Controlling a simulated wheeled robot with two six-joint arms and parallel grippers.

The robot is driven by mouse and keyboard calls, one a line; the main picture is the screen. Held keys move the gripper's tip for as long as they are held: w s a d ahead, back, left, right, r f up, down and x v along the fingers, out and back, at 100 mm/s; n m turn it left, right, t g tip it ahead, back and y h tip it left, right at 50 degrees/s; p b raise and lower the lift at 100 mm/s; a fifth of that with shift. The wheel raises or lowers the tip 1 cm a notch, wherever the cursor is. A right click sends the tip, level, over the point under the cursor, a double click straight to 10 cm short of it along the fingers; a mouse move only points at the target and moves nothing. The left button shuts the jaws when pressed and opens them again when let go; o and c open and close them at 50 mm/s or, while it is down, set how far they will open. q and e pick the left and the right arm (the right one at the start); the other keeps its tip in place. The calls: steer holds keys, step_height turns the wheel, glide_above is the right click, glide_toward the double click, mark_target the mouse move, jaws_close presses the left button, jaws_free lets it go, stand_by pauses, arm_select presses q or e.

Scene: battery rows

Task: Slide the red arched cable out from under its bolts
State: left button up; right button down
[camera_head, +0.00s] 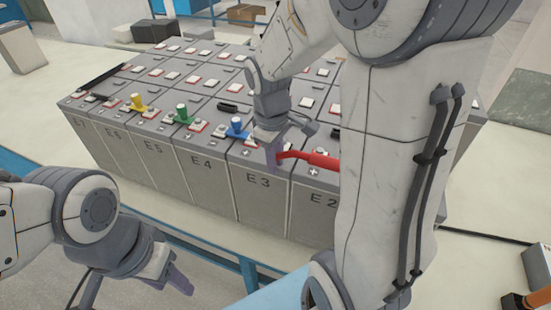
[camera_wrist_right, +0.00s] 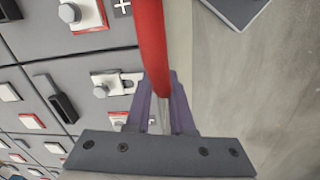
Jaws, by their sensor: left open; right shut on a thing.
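The red cable (camera_head: 318,158) lies over the front of the grey battery block near the E3 and E2 cells, its right part hidden behind my right arm. My right gripper (camera_head: 272,158) is shut on its left end. In the right wrist view the cable (camera_wrist_right: 152,45) runs up from between the purple fingers (camera_wrist_right: 162,105). A bolt (camera_wrist_right: 69,13) on a red-edged terminal shows left of the cable, and another bolt (camera_wrist_right: 101,90) sits on a bare metal terminal. Whether the cable is under any bolt is hidden.
The battery block (camera_head: 205,165) carries yellow (camera_head: 137,103), green (camera_head: 183,115) and blue (camera_head: 237,128) plugs along its front row. A black bar (camera_head: 103,77) lies at its left edge. Dark boxes (camera_head: 155,30) stand behind.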

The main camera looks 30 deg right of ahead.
steer(key=c, duration=0.7)
jaws_free()
step_height(320, 180, up, 10)
steer(key=r+b, duration=0.1)
steer(key=b, duration=0.1)
steer(key=s+a+f+n+y+b, duration=0.1)
steer(key=s+a+f+b, duration=0.3)
steer(key=s+a+f, duration=1.2)
steer(key=shift+s+a+n+y, duration=0.3)
steer(key=shift+s+a+y, duration=0.15)
steer(key=shift+a, duration=0.55)
